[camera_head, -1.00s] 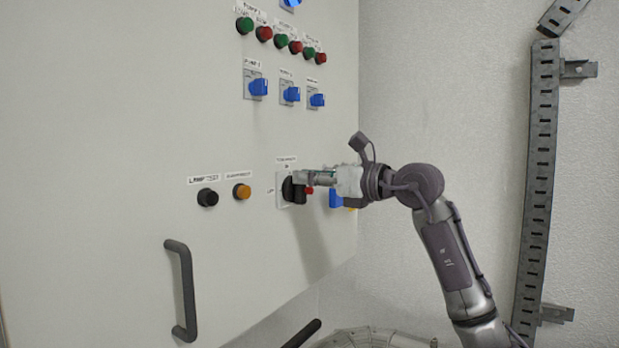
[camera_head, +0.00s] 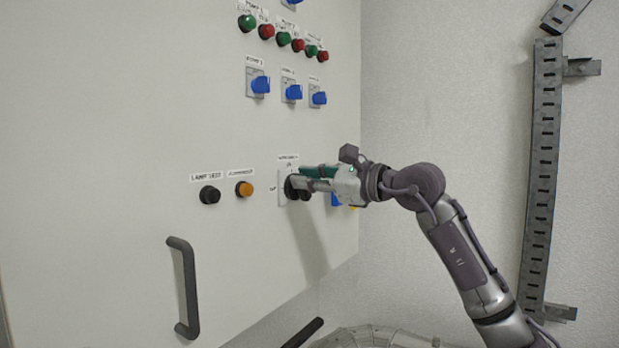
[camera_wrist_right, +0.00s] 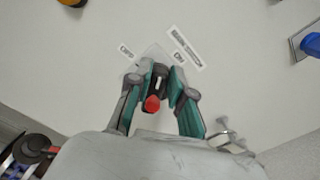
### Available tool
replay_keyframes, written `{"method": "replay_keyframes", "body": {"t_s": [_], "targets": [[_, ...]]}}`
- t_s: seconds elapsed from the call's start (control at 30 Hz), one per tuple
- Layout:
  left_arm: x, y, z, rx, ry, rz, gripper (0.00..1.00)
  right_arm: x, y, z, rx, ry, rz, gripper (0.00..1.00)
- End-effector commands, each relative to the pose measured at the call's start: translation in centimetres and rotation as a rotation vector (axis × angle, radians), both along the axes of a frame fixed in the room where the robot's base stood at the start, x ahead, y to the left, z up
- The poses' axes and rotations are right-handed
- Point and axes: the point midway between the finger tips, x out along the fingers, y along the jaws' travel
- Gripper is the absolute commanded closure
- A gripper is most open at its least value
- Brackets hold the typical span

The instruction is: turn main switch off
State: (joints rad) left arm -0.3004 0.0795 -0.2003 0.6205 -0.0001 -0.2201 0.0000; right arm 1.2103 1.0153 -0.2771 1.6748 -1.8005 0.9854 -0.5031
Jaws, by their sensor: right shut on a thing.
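The main switch is a black rotary knob (camera_head: 292,187) on a pale square plate (camera_head: 282,188), on the front of the light grey cabinet. A label (camera_head: 288,160) sits above it. My right gripper (camera_head: 303,183) reaches in from the right and is shut on the knob. In the right wrist view, the green fingers (camera_wrist_right: 160,78) stand on either side of the black knob (camera_wrist_right: 159,79). A small red part (camera_wrist_right: 152,104) shows between the fingers. The gripper partly hides the knob and its pointing direction. My left gripper is not in view.
A black button (camera_head: 209,195) and an orange button (camera_head: 244,189) are left of the switch. Blue rotary switches (camera_head: 260,85) and green and red buttons are above. A dark door handle (camera_head: 185,288) protrudes below left. A perforated metal rail (camera_head: 541,180) runs along the right wall.

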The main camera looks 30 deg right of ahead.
Motion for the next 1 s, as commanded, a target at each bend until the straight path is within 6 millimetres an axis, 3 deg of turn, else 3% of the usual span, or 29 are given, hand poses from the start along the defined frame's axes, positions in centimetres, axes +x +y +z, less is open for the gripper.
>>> {"method": "replay_keyframes", "body": {"t_s": [1.0], "targets": [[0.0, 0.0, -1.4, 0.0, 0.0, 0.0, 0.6, -0.5, 1.2, -2.0, -0.834, -0.345, 0.001, 1.0]]}}
